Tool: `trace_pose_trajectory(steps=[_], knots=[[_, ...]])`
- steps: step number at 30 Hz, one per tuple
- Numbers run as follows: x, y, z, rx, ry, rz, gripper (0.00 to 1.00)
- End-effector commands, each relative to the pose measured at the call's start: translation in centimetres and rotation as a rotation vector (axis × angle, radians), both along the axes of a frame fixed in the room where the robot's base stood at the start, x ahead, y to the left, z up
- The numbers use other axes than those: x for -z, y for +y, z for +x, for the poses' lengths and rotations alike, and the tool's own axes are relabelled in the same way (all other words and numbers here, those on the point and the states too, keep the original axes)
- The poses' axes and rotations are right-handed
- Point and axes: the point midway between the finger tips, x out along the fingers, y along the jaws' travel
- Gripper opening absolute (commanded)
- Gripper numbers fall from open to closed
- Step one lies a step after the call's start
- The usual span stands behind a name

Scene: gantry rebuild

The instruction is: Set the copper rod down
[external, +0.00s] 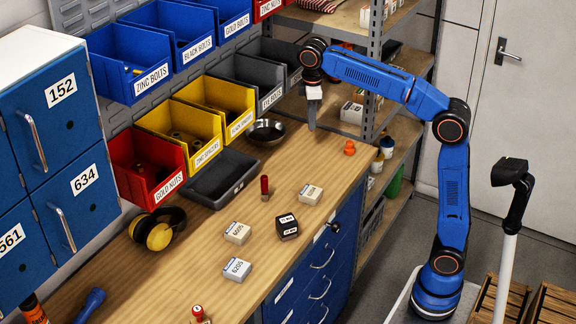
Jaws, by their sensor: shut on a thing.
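My gripper (313,96) points down over the far end of the wooden workbench (330,170), near the shelf post. It is shut on a slim upright piece, which I take to be the copper rod (312,117). The piece looks greyish from here and its copper colour does not show clearly. Its lower end is close to the bench top, but I cannot tell whether it touches.
A dark bowl (266,131) is left of the gripper and an orange item (349,148) right of it. A red cylinder (265,188), small boxes (311,194) and a dark tray (221,180) are nearer. Bins (255,80) line the back; shelving (374,70) stands behind.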

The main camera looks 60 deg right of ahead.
Motion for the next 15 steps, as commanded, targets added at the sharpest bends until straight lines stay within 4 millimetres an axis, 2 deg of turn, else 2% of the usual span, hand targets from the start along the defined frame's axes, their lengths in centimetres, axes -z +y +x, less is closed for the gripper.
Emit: trace_pose_trajectory(steps=[4, 11, 15], knots=[[2.5, 0.0, -0.1, -0.001, 0.001, 0.000, 0.00], [4.3, 0.0, -0.1, -0.002, 0.001, -0.001, 0.00], [6.2, 0.0, -0.2, -0.002, 0.002, 0.000, 0.00]])
